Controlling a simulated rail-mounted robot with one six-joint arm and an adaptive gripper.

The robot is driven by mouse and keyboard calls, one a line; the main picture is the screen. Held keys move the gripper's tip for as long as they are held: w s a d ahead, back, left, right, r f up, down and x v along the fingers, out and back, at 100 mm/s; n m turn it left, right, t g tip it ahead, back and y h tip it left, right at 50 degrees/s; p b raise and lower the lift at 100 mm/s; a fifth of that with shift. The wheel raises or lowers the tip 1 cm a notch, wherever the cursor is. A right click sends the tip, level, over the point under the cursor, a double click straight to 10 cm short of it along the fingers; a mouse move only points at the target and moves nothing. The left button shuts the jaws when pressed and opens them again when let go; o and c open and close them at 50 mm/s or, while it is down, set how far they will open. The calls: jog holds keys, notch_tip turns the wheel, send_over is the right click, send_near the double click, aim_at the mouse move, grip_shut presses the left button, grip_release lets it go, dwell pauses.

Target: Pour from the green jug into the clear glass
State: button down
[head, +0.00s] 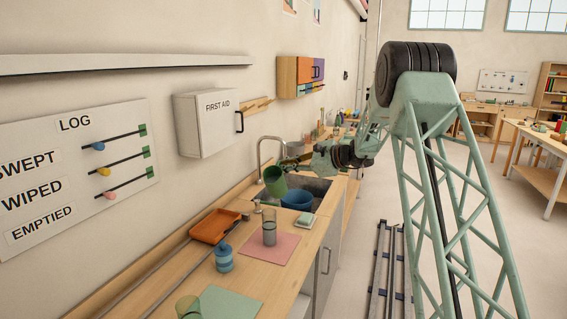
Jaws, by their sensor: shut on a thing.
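The green jug (275,182) is held up in the air near the sink, tilted. My gripper (291,174) is shut on it and reaches in from the right. The clear glass (269,233) stands upright on a pink mat (283,246) on the wooden counter. The jug is above and behind the glass in this view, apart from it. The glass's lower part looks darker; I cannot tell whether it holds liquid. The inside of the jug and any stream are too small to make out.
A blue bowl (297,200) is at the sink (318,188), below the tap (262,150). An orange tray (214,226), a blue jar (223,259) and a green-tinted vessel (188,307) stand on the counter nearer. A small box (301,222) lies right of the pink mat.

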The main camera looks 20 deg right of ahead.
jog(key=shift+w+d+f+m+g+y+p, duration=0.15)
jog(key=shift+f+m+g+y+p, duration=0.35)
jog(key=shift+p, duration=1.9)
jog(key=shift+f+m+p, duration=0.35)
jog(key=shift+m+p, duration=0.15)
jog(key=shift+p, duration=0.75)
jog(key=shift+w+d+f+g+p, duration=0.15)
jog(key=shift+w+g+p, duration=0.15)
jog(key=shift+p, duration=0.4)
jog(key=shift+w+d+f+m+g+p, duration=0.15)
jog(key=shift+w+d+f+m+p, duration=0.3)
jog(key=shift+p, duration=0.65)
jog(key=shift+w+d+f+m+g+p, duration=0.2)
jog(key=shift+w+f+m+p, duration=0.25)
jog(key=shift+p, duration=0.65)
jog(key=shift+w+d+f+p, duration=0.2)
jog(key=shift+w+p, duration=0.15)
jog(key=shift+p, duration=0.2)
jog(key=shift+w+d+f+g+y+p, duration=0.1)
jog(key=shift+w+f+g+y+p, duration=0.1)
jog(key=shift+g+y+p, duration=0.1)
jog(key=shift+m, duration=0.3)
